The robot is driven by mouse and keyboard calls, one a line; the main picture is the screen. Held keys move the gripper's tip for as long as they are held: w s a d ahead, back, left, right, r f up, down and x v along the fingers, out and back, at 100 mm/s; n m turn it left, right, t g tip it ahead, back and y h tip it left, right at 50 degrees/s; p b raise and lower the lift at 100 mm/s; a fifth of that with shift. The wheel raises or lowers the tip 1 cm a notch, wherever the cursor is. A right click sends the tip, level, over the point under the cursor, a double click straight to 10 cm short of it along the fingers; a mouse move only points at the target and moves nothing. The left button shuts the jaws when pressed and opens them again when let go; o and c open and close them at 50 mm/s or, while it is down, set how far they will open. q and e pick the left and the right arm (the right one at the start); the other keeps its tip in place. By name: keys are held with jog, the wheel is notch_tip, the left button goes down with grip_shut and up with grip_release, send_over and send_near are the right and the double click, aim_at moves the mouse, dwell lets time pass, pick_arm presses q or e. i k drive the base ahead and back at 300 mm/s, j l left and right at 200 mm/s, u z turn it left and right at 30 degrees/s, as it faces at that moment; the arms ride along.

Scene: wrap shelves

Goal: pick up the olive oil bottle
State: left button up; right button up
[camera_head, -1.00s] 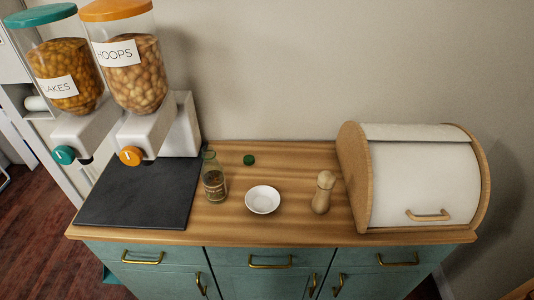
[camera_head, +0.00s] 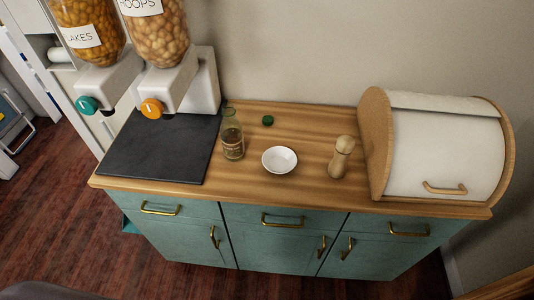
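A glass bottle with a dark label (camera_head: 232,138) stands upright on the wooden counter, just right of the dark slate board. It looks like the olive oil bottle, but its label is too small to read. A small green cap (camera_head: 268,120) lies on the counter behind and to the right of it. Neither of my grippers is in view.
On the wooden counter (camera_head: 310,129) are a white bowl (camera_head: 280,160), a wooden pepper mill (camera_head: 342,157) and a bread box (camera_head: 445,150). Two cereal dispensers (camera_head: 160,40) stand at the back left behind the slate board (camera_head: 158,146). Open wooden floor (camera_head: 190,272) lies in front of the cabinet.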

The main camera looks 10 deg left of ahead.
aim_at(231, 129)
jog(key=k+l+z, duration=0.2)
jog(key=k+l, duration=0.2)
jog(key=k+l+z, duration=0.2)
jog(key=k+l, duration=0.2)
jog(key=l, duration=0.2)
